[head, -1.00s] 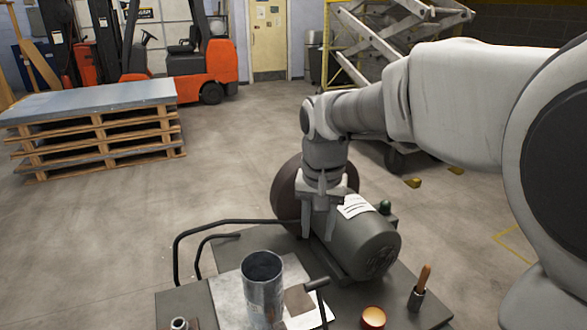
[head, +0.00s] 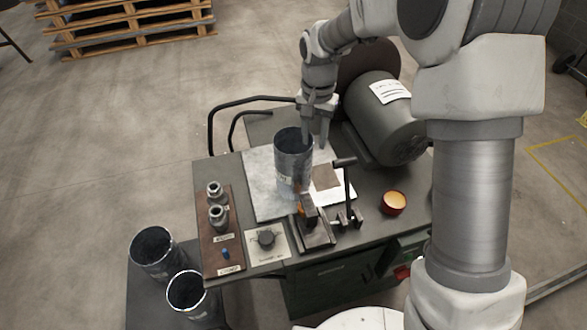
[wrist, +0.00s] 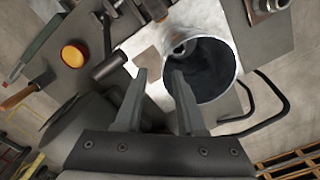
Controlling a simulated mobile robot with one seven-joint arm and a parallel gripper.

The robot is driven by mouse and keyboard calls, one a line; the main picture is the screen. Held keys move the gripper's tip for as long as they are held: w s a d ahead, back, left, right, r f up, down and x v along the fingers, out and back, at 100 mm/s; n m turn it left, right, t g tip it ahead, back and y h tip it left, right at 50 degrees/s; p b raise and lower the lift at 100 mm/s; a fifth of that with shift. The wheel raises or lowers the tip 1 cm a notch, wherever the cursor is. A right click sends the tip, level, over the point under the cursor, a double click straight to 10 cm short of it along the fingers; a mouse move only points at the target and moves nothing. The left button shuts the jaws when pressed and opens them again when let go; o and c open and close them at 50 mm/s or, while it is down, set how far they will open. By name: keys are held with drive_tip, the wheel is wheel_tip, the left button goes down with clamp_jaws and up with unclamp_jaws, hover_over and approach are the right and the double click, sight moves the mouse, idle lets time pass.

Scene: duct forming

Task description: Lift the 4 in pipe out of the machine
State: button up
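The grey metal pipe (head: 293,170) stands upright on the machine (head: 262,130), its open top facing up. In the wrist view I look down into the open mouth of the pipe (wrist: 205,72), right of centre. My gripper (head: 316,138) points down at the right rear of the pipe's rim in the head view. In the wrist view its two fingers (wrist: 158,75) are apart with nothing held between them. The right finger overlaps the near left edge of the pipe; whether it touches is unclear.
A motor (head: 385,115) sits right of the pipe. Two more pipes (head: 155,255) stand at the lower left. A bent black rail (head: 213,125) runs behind left.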

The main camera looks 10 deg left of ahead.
sight(293, 166)
drive_tip(key=f, duration=0.9)
drive_tip(key=shift+a+f, duration=0.1)
drive_tip(key=shift+a, duration=0.2)
clamp_jaws()
idle(1.1)
